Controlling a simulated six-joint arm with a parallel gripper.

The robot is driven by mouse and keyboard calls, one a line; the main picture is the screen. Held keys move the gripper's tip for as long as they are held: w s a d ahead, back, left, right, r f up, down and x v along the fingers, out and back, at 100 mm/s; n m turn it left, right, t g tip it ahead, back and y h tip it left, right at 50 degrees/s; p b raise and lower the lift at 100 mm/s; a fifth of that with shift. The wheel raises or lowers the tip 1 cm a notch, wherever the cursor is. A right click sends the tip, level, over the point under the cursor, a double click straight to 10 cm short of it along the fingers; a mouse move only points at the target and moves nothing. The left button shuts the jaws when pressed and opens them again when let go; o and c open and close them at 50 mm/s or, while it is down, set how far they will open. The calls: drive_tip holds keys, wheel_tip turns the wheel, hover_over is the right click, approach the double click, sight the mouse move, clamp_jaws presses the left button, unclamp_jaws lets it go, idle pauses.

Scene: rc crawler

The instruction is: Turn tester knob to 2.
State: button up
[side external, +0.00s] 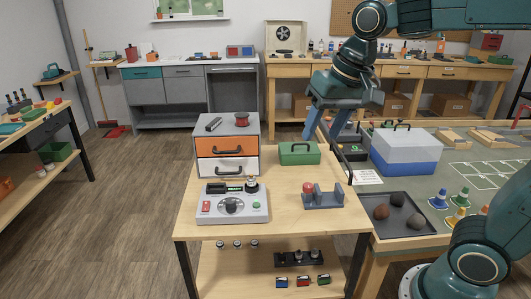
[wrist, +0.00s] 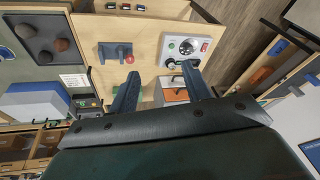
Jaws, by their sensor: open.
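The tester (side external: 215,216) is a light grey box on the wooden cart. It has a dark round knob (side external: 232,205) in the middle of its face, a lit green display, a red switch and a green button. In the wrist view the tester (wrist: 175,59) and its knob (wrist: 187,47) lie beyond the right fingertip. The number the knob points at is too small to read. My gripper (side external: 322,132) is open and empty, pointing down above the back right of the cart, well apart from the tester. Its spread fingers also show in the wrist view (wrist: 160,72).
A drawer unit (side external: 227,147) stands behind the tester. A green case (side external: 299,153) and a blue-grey holder with a red part (side external: 322,197) stand right of it. A blue-and-grey box (side external: 405,152) and a dark tray of rocks (side external: 398,214) occupy the right-hand table.

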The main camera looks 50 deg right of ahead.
drive_tip(key=w+a+f+m+g, duration=0.25)
drive_tip(key=w+m, duration=0.25)
drive_tip(key=w, duration=0.8)
drive_tip(key=m+g, duration=0.1)
drive_tip(key=m, duration=0.3)
hover_over(230, 200)
wheel_tip(230, 200, down, 10)
drive_tip(key=shift+f, duration=0.2)
drive_tip(key=shift+f, duration=0.15)
wheel_tip(230, 200, down, 14)
drive_tip(key=shift+r, duration=0.2)
drive_tip(key=c, duration=1)
